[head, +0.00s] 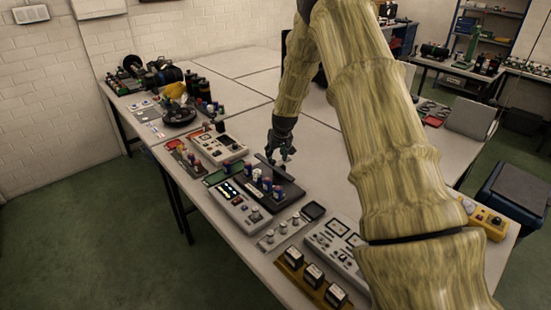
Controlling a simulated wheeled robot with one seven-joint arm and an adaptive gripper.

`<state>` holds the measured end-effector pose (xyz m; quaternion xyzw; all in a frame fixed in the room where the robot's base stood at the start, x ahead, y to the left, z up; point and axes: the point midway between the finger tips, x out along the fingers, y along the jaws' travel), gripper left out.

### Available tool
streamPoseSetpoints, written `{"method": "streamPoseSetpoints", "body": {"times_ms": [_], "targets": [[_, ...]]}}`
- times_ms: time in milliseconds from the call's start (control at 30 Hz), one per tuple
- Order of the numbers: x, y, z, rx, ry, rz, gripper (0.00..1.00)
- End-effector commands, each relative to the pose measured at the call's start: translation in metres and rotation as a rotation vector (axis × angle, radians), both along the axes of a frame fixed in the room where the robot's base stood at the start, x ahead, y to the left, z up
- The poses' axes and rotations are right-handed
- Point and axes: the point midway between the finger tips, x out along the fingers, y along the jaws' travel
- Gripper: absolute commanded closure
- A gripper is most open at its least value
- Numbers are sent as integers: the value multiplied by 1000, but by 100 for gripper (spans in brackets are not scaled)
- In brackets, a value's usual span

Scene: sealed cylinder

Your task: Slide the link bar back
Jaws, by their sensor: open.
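A black base (291,193) on the table carries several upright posts (266,184) with blue, purple and pale parts. A thin dark bar (272,168), which looks like the link bar, runs slantwise along the far side of these posts. My gripper (284,158) points down just beyond the bar, close to its middle, with its dark fingers apart and nothing visible between them. I cannot tell whether a finger touches the bar. The fingertips are small and partly merge with the dark parts behind.
A grey control box (241,206) and a beige meter box (218,148) stand close to the base. Switches (280,234), another meter box (338,246) and a yellow block with several gauges (313,281) lie nearer. The tabletop beyond my gripper (235,92) is mostly clear.

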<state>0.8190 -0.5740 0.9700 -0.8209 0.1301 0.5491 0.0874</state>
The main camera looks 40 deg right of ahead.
Motion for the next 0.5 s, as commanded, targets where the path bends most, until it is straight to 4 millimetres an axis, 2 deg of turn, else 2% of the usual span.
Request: {"method": "streamPoseSetpoints", "body": {"times_ms": [300,500], "targets": [[-17,5,47,-1,-4,-2,58],[-26,7,69,0,-2,-1,58]]}}
